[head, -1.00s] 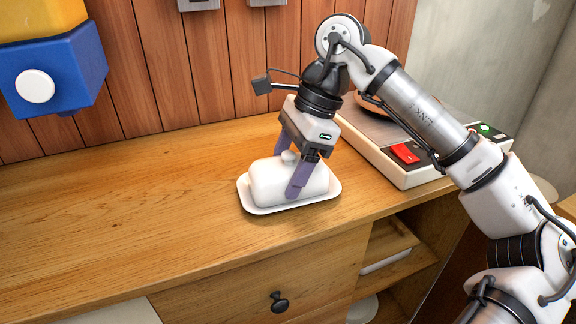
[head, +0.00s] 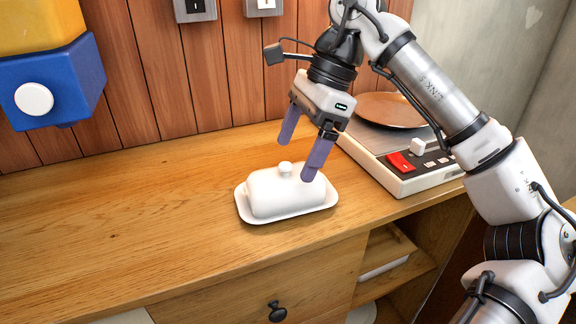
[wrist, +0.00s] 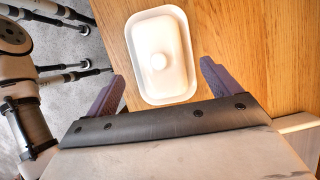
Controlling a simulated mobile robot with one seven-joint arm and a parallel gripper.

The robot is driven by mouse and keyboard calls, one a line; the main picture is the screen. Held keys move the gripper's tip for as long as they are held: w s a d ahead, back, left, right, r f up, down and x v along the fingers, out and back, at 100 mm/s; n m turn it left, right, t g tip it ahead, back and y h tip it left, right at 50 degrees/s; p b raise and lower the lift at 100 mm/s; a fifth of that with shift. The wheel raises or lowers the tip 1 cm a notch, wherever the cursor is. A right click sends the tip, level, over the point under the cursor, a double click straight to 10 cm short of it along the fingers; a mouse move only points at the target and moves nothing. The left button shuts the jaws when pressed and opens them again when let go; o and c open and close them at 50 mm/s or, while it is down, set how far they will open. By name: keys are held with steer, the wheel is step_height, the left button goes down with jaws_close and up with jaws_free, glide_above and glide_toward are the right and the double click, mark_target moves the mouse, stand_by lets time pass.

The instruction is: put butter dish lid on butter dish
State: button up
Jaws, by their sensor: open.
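The white butter dish lid (head: 272,193), with a round knob on top, sits on the white butter dish (head: 327,200) on the wooden counter. In the wrist view the lid (wrist: 158,42) lies within the rim of the dish (wrist: 134,60), and its knob is near the middle. My gripper (head: 298,160) is open and empty, its two purple fingers above and slightly behind and right of the lid. In the wrist view my gripper (wrist: 160,82) has its fingers spread to either side of the dish's near end. Nothing is between them in its grasp.
A record player (head: 405,150) with a copper-coloured disc and a red switch stands to the right. A yellow and blue object (head: 55,80) hangs at the upper left. The wooden counter (head: 120,220) is clear on the left. A drawer with a dark knob (head: 277,311) is below.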

steer(key=p+v, duration=0.1)
steer(key=v, duration=0.5)
stand_by(0.4)
